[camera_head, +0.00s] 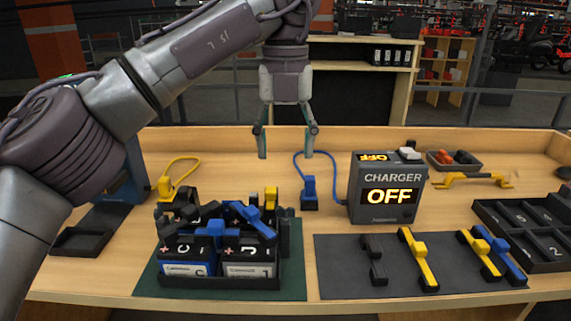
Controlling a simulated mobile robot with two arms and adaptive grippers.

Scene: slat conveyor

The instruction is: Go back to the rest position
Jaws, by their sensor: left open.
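My left gripper (288,142) hangs in the upper middle of the head view. Its fingers point down, spread apart, with nothing between them. It is above the table, behind the battery crate and left of the charger. My left arm comes in from the left edge and bends down at the wrist. My right gripper is not in view. The charger (353,205) is a grey box whose displays read OFF. A black crate (225,282) on a green mat holds batteries (248,269) with blue and dark parts on top.
A dark mat (335,265) at front right carries a black tool, yellow tools (418,258) and a blue one. A black numbered tray (545,255) is at the right. A blue connector (310,192) and a yellow connector (165,187) stand on the table. A small bin (455,160) sits behind.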

